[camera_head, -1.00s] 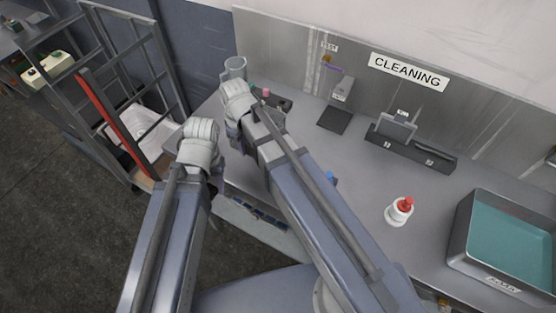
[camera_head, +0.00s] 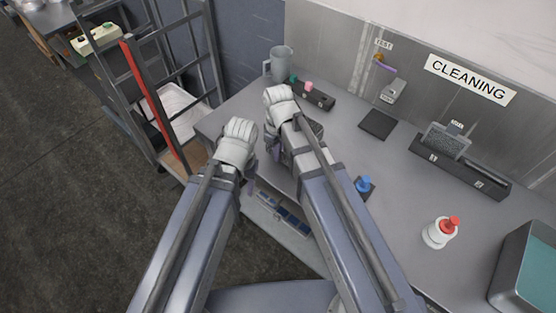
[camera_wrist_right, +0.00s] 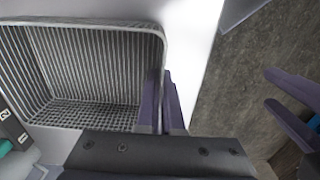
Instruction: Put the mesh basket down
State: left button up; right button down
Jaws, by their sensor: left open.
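The mesh basket (camera_wrist_right: 95,60) is a grey wire box that fills the left of the right wrist view. In the head view only a dark bit of it (camera_head: 317,128) seems to show behind my right arm. My right gripper (camera_wrist_right: 162,75) has one finger inside and one outside the basket's right wall, closed on it near the rim. It also shows in the head view (camera_head: 274,148), partly hidden. I cannot tell if the basket's bottom touches the counter. My left gripper (camera_wrist_right: 271,90) is open and empty, out over the floor, apart from the basket; its fingers show in the head view (camera_head: 251,172).
The counter (camera_head: 400,185) holds a grey jug (camera_head: 281,66), a small dark holder (camera_head: 315,97), a blue-topped item (camera_head: 363,185), a red-capped white bottle (camera_head: 440,232) and a teal-filled tub (camera_head: 530,270). A dark flat pad (camera_head: 377,124) lies near the back wall. A rack (camera_head: 170,90) stands left.

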pick_arm(q)
jog(key=shift+f+b, duration=0.4)
jog(key=shift+f, duration=0.5)
pick_arm(e)
jog(key=shift+f, duration=0.9)
jog(key=shift+f, duration=0.2)
pick_arm(q)
jog(key=shift+f, duration=0.15)
pick_arm(e)
jog(key=c, duration=1.1)
grip_release()
jog(key=shift+r, duration=0.15)
notch_tip(320, 180, up, 12)
jog(key=p, duration=1.2)
jog(key=shift+r, duration=0.1)
pick_arm(q)
notch_tip(320, 180, up, 12)
pick_arm(e)
jog(key=s+m, duration=0.1)
jog(key=s, duration=0.2)
jog(key=s+m, duration=0.2)
jog(key=s, duration=0.2)
jog(key=s+m+h, duration=0.1)
jog(key=s+m, duration=0.1)
jog(key=s, duration=0.1)
jog(key=shift+s+d, duration=0.35)
jog(key=shift+s, duration=0.05)
